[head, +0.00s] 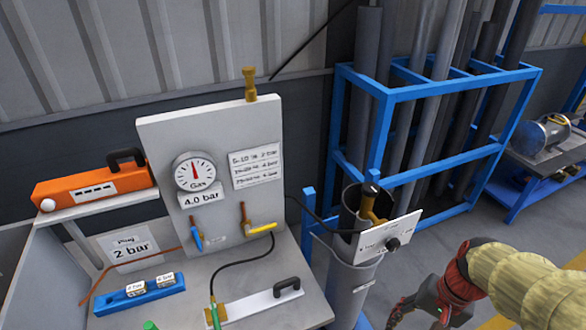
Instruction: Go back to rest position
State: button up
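My gripper (404,314) is at the lower right in the head view, at the end of my arm with its beige sleeve and red cuff. Its dark fingers point down and left and are partly cut off by the bottom edge. I cannot tell whether they are open or shut, and I see nothing held. It is to the right of the grey flanged pipe (350,290), apart from it in the picture.
A gauge board (215,135) reading 4.0 bar stands on the bench at left, with a blue and a yellow valve handle. An orange case (95,187) sits on a shelf. A blue rack (445,85) holds several pipes behind. Grey floor lies open at right.

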jog(key=a+r+n+t+h, duration=0.1)
jog(key=a+r+n+t, duration=0.1)
jog(key=r, duration=0.5)
jog(key=w+a+r+n+t+h+b, duration=0.1)
jog(key=a+r+n+t, duration=0.2)
jog(key=a+r+n, duration=0.2)
jog(key=shift+a+r+t, duration=0.3)
jog(key=shift+a+r, duration=0.55)
jog(key=shift+r, duration=0.1)
